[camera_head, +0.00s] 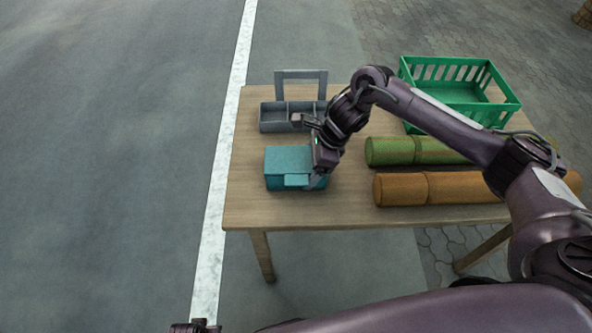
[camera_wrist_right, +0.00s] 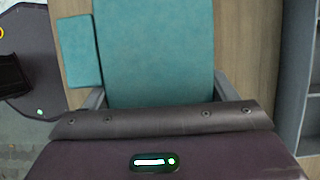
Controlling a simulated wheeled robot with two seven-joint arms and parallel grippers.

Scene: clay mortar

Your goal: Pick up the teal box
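The teal box (camera_head: 288,160) is at the left front of the wooden table, with a smaller teal block on its front side. In the right wrist view, the teal box (camera_wrist_right: 155,50) fills the middle. I cannot tell whether the box is off the table. A dark part of my left gripper (camera_head: 195,326) shows at the bottom edge; its fingers are unclear.
A grey divided caddy with a handle (camera_head: 272,117) stands behind the box. A green crate (camera_head: 408,75) stands at the back right of the table (camera_head: 290,211). A green roll (camera_head: 390,151) and an orange roll (camera_head: 400,189) lie right of the box, under my right arm.

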